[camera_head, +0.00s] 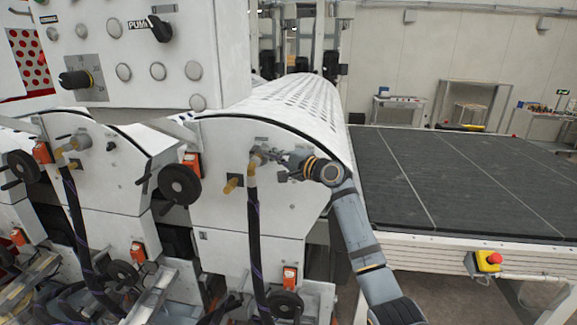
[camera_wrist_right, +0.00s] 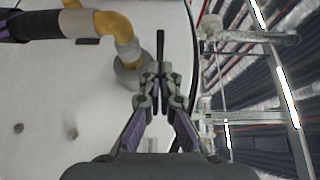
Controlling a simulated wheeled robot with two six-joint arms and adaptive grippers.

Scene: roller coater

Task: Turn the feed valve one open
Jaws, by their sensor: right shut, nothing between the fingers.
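A valve with a yellow elbow and grey fitting (camera_head: 257,158) sits on the white end panel of the right-hand coater unit, with a black hose running down from it. In the right wrist view its yellow elbow (camera_wrist_right: 121,28) is at upper left, and a thin dark lever (camera_wrist_right: 160,43) stands upright just beyond my fingertips. My right gripper (camera_head: 278,157) is right beside the valve; in the wrist view its fingers (camera_wrist_right: 160,78) are shut and empty. Whether they touch the lever I cannot tell. No label marks the valve's number. My left gripper is not in view.
A similar valve (camera_head: 72,148) is on the unit further left. A black handwheel (camera_head: 180,184) juts out left of my gripper. A control box (camera_head: 150,60) overhangs the units. A dark conveyor table (camera_head: 450,180) with a red emergency button (camera_head: 489,260) stands at right.

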